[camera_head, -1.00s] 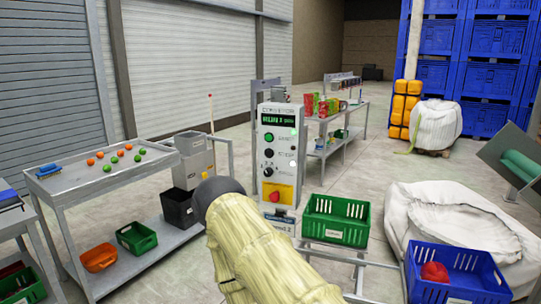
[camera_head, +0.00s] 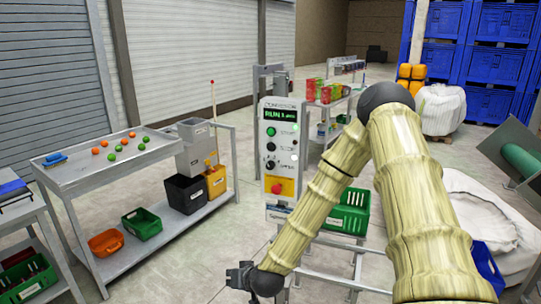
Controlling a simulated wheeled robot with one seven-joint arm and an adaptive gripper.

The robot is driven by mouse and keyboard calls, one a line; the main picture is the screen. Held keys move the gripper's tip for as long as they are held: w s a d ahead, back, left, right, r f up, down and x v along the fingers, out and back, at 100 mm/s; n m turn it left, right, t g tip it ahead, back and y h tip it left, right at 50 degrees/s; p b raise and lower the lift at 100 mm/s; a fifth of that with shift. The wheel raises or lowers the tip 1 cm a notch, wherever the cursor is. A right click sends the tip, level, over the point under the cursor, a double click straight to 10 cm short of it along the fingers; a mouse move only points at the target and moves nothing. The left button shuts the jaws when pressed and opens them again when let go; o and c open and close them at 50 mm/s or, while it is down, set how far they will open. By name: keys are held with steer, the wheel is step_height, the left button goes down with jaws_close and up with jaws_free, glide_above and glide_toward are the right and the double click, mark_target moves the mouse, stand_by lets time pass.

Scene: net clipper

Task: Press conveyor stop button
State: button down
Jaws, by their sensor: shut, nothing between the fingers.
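The grey conveyor control box (camera_head: 268,148) stands upright on a post near the middle. Its lit green display (camera_head: 281,114) reads something like "RUN 1". Below it are a green button (camera_head: 270,131), a black button (camera_head: 270,147) and a black knob (camera_head: 270,164). Their labels are too small to read surely. A red mushroom button (camera_head: 276,188) sits on a yellow plate at the bottom. My gripper (camera_head: 240,277) is shut and empty, low in the picture, below and left of the box and apart from it. My forearm passes right of the box face.
A grey sorting table (camera_head: 85,172) with small orange and green balls stands left, with bins on its lower shelf. A green crate (camera_head: 350,212) and metal frame rails (camera_head: 325,262) lie behind my arm. A blue crate (camera_head: 487,270) is partly hidden at right.

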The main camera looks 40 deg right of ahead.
mark_target(271, 148)
steer(key=w+d+r+m+t+h+p, duration=0.1)
steer(key=w+d+r, duration=0.3)
steer(key=r, duration=0.6)
steer(key=w+d+r+m+t+h+p, duration=0.1)
steer(key=w+d+r+m+t, duration=0.1)
steer(key=d+r, duration=0.5)
steer(key=w+d+r+m+t+h+p, duration=0.1)
steer(key=w+d+r+t, duration=0.2)
steer(key=r, duration=1)
steer(key=w+d, duration=0.2)
steer(key=d, duration=0.1)
steer(key=shift+w+d+m+h, duration=0.15)
steer(key=shift+w+m+h, duration=0.15)
steer(key=shift+m+h, duration=0.1)
steer(key=shift+d+f, duration=0.1)
steer(key=shift+w+d+b, duration=0.1)
steer(key=shift+w+d, duration=0.75)
steer(key=shift+d, duration=0.3)
steer(key=shift+w+d+b, duration=0.15)
steer(key=shift+w+d, duration=0.7)
steer(key=shift+d, duration=0.35)
steer(key=shift+w+d+b, duration=0.1)
steer(key=shift+w+d, duration=0.75)
steer(key=shift+d, duration=0.3)
steer(key=shift+w+d, duration=0.15)
steer(key=shift+w+d, duration=0.1)
